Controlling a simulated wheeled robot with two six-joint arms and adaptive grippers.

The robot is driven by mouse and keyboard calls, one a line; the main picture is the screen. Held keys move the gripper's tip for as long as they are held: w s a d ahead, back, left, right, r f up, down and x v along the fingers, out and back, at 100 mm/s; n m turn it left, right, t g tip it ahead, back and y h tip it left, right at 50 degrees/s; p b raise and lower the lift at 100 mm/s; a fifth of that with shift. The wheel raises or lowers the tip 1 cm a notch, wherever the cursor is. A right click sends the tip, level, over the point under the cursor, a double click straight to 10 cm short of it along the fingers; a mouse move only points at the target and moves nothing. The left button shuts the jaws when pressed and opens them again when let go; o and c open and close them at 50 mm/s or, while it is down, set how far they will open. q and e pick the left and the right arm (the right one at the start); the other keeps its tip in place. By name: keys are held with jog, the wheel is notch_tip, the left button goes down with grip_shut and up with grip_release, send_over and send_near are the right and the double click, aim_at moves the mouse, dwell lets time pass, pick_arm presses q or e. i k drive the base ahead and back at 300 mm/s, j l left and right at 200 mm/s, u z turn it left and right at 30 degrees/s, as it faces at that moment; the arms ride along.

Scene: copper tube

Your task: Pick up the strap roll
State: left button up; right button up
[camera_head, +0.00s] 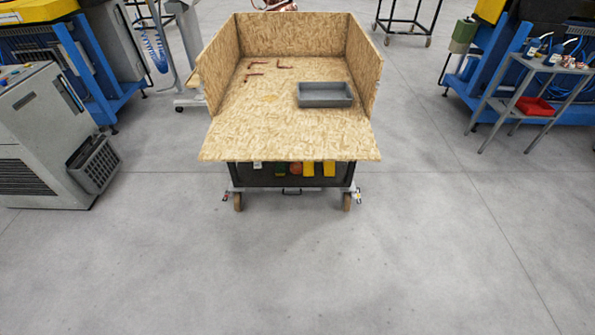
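I cannot clearly make out a strap roll. A small flat yellow-orange thing (270,98) lies on the chipboard table (250,135), left of the grey tray; it is too small to tell what it is. A round orange-brown thing (296,168) shows in the dark bin (262,175) under the table's front edge, beside yellow pieces (319,169) and a green one. Neither of my grippers is in view.
The grey tray (326,101) stands at the table's right. Several copper tube pieces (255,74) lie at the back left. Chipboard walls close the back and sides; the front is open. A grey machine (45,140) stands left. The floor in front is clear.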

aim_at(296, 167)
jog(key=i+j+u, duration=0.1)
jog(key=i, duration=0.25)
jog(key=i+j, duration=0.25)
jog(key=i, duration=0.15)
jog(key=i+j+u, duration=0.15)
jog(key=i, duration=0.2)
